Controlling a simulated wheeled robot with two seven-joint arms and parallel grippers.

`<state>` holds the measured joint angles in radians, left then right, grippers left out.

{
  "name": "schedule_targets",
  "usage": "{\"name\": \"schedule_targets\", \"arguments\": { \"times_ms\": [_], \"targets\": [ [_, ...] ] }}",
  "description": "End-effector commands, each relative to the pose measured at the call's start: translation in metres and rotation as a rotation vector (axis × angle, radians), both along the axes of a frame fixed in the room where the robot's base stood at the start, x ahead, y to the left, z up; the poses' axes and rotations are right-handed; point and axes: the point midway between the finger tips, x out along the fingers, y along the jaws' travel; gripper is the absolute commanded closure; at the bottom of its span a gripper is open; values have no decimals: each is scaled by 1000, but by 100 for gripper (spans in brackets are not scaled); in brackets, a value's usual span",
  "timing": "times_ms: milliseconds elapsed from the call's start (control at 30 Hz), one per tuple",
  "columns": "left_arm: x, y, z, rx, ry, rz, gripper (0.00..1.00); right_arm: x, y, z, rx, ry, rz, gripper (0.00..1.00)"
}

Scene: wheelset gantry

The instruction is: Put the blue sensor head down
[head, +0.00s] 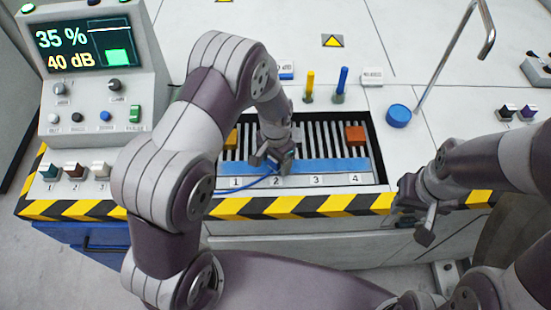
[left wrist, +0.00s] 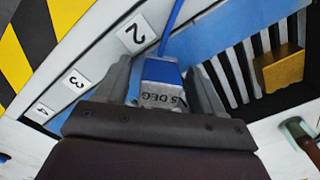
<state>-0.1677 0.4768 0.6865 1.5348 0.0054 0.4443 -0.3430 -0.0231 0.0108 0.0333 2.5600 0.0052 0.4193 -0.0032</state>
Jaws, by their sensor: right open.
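The blue sensor head (left wrist: 160,72), a small block with a blue top and a grey face marked "DEG", sits between the fingers of my left gripper (left wrist: 162,85) in the left wrist view. The fingers look closed on its sides. A blue cable (left wrist: 174,18) runs from it. In the head view my left gripper (head: 274,160) is over the blue strip (head: 330,166) near label 2 and mostly hides the sensor head. I cannot tell whether the head touches the strip. My right gripper (head: 424,214) is open and empty in front of the striped edge.
Behind the strip is a slotted bed with a yellow block (head: 232,138) and an orange block (head: 355,135). A display console (head: 88,45) is at left.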

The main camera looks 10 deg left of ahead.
Motion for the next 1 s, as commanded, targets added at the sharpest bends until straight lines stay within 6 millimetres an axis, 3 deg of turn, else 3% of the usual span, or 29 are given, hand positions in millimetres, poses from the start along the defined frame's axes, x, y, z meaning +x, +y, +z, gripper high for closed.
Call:
{"name": "schedule_targets", "arguments": {
  "times_ms": [167,267,500,733,833,1000],
  "targets": [
    [1,0,7,0,-1,0,32,0,0,3,0,0,0,57],
    [2,0,26,-1,-5,0,32,0,0,2,0,0,0,57],
    [1,0,90,-1,-5,0,32,0,0,1,0,0,0,57],
    [-2,2,124,-1,-5,13,32,0,0,2,0,0,0,57],
    [-26,17,140,-5,-25,108,32,0,0,2,0,0,0,57],
    [-95,47,160,-22,-89,353,32,0,0,1,0,0,0,57]
  ]
}}
